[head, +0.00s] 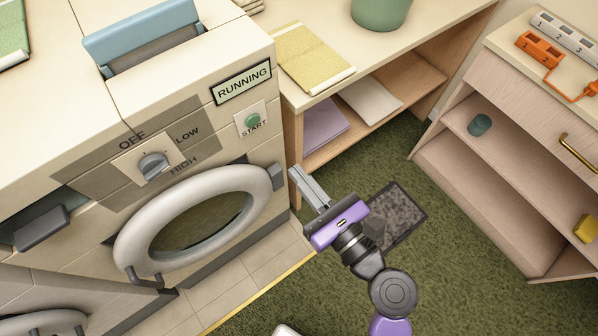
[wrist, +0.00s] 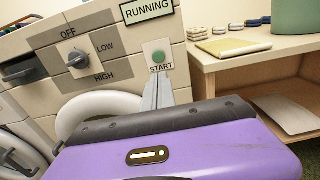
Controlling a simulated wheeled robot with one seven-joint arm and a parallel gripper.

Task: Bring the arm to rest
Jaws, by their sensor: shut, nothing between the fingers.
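My gripper (head: 297,172) is shut and empty in the head view, held in front of the right side of the washing machine (head: 246,62). The arm reaches up from the lower right over the floor. In the wrist view the shut fingers (wrist: 158,92) point toward the machine's front, just below the green START button (wrist: 158,57). The button also shows in the head view (head: 252,120), up and left of the fingertips. I cannot tell a touch on the machine. A sign above reads RUNNING (head: 241,82). The dial (head: 153,166) sits among OFF, LOW and HIGH. The round door (head: 201,220) looks closed.
A wooden table (head: 414,22) with a yellow folded cloth (head: 312,57) and a green pot (head: 380,12) stands right of the machine. A shelf unit (head: 516,172) with an orange power strip (head: 540,48) stands at far right. A dark mat (head: 408,215) lies on the open green carpet.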

